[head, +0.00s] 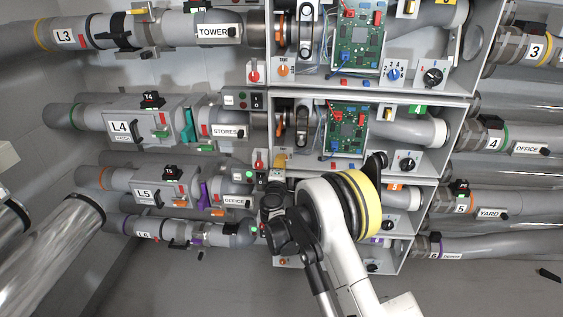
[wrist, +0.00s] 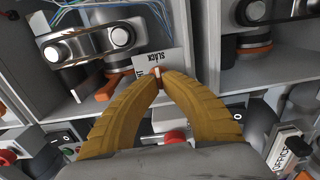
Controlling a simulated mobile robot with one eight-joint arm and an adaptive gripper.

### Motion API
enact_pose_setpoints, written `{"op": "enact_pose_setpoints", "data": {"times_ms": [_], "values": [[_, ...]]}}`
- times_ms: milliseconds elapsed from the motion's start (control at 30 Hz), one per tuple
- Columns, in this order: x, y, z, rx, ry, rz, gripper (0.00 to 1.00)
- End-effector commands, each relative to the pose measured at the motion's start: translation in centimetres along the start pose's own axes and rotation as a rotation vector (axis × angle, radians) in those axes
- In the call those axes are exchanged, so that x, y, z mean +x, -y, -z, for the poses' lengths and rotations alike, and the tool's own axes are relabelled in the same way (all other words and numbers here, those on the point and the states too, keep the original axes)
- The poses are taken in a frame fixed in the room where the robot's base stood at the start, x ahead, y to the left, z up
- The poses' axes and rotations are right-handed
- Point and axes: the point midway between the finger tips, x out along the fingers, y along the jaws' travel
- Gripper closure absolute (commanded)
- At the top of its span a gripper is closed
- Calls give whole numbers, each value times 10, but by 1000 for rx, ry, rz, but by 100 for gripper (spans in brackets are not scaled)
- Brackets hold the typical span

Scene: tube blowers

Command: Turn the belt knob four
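Belt knob four is on the front of the row-four box, beside the L4 pipe (head: 119,127). In the head view it is hidden behind my gripper (head: 278,161). In the wrist view the two yellow fingers of my gripper (wrist: 159,74) converge at the tips. A narrow piece of the knob (wrist: 157,73), white and reddish, shows between them. The white dial plate (wrist: 172,60) behind the tips reads SLACK; its other lettering is mostly covered by the fingers. I cannot read the knob's exact angle.
The row-three box above has a similar orange knob (head: 283,70). A green circuit board (head: 347,129) and a black dial (head: 407,163) sit right of my gripper. In the wrist view a belt on rollers (wrist: 85,42) lies above left.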

Motion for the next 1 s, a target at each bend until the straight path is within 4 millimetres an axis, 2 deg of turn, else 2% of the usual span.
{"op": "enact_pose_setpoints", "data": {"times_ms": [467,600,867,1000], "values": [[0,0,1,15,-1,0,100],[0,0,0,14,-1,0,62],[0,0,0,14,-1,0,62],[-8,0,1,14,-1,0,62]]}}
